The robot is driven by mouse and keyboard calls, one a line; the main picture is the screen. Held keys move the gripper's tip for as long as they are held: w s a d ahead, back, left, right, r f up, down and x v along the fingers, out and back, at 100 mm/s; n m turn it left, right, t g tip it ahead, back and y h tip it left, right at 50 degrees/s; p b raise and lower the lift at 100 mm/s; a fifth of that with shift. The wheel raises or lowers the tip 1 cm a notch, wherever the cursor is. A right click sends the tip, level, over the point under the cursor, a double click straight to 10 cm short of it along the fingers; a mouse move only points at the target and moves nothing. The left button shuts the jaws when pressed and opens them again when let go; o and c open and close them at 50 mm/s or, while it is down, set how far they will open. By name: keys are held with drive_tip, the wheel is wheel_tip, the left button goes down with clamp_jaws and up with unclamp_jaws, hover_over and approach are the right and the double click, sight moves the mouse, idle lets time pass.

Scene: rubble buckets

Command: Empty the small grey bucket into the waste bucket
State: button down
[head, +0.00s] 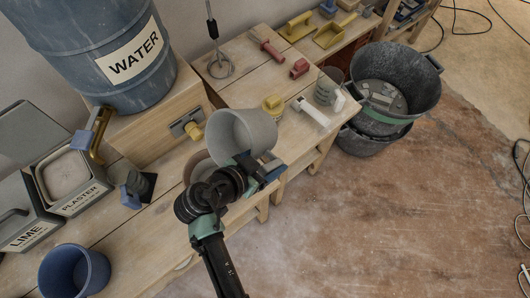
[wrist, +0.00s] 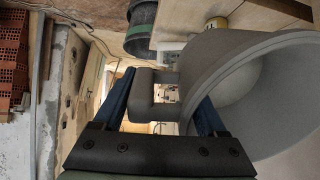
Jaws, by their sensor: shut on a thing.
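The small grey bucket (head: 240,132) is light grey and hangs over the workbench, near its front edge, in the head view. My gripper (head: 258,168) is at its near side. In the wrist view the gripper (wrist: 163,100) has its fingers on either side of the handle of the grey bucket (wrist: 235,65), shut on it. The bucket's wide rim and part of its smooth inside show at the right there; its contents cannot be made out. The waste bucket (head: 426,100) is large and dark, with grey rubble pieces in it, on the floor at the right, apart from the held bucket.
The workbench (head: 150,235) carries a blue water barrel (head: 95,50), plaster and lime boxes, a blue bucket (head: 73,272) and hand tools. A small grey cup (head: 328,90) stands at the bench's right end, near the waste bucket. The floor (head: 400,220) in front is clear.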

drive_tip(key=shift+w+a+r+m+h+b, duration=0.35)
drive_tip(key=shift+w+a+r+m+h, duration=0.2)
drive_tip(key=shift+m+h, duration=0.2)
drive_tip(key=shift+f, duration=0.1)
drive_tip(key=shift+s+a+f+h+b, duration=0.2)
drive_tip(key=shift+h+b, duration=0.25)
drive_tip(key=shift+b, duration=0.5)
drive_tip(key=t+h+b, duration=0.1)
drive_tip(key=b, duration=0.1)
drive_tip(key=f+t+h+b, duration=0.1)
drive_tip(key=b, duration=0.2)
drive_tip(key=shift+s+a+h, duration=0.3)
drive_tip(key=shift+a, duration=0.1)
drive_tip(key=shift+s+a+t+b, duration=0.1)
drive_tip(key=shift+t+b, duration=0.2)
drive_tip(key=shift+b, duration=0.2)
drive_tip(key=h+b, duration=0.1)
drive_tip(key=b, duration=0.1)
drive_tip(key=a+t+b, duration=0.1)
drive_tip(key=b, duration=0.1)
drive_tip(key=s+t+h+b, duration=0.1)
drive_tip(key=b, duration=0.1)
drive_tip(key=shift+a+f+h+b, duration=0.1)
drive_tip(key=shift+a+h+b, duration=0.15)
drive_tip(key=shift+h+b, duration=0.05)
drive_tip(key=shift+s+a+h+b, duration=0.15)
drive_tip(key=shift+h+b, duration=0.15)
drive_tip(key=shift+b, duration=0.25)
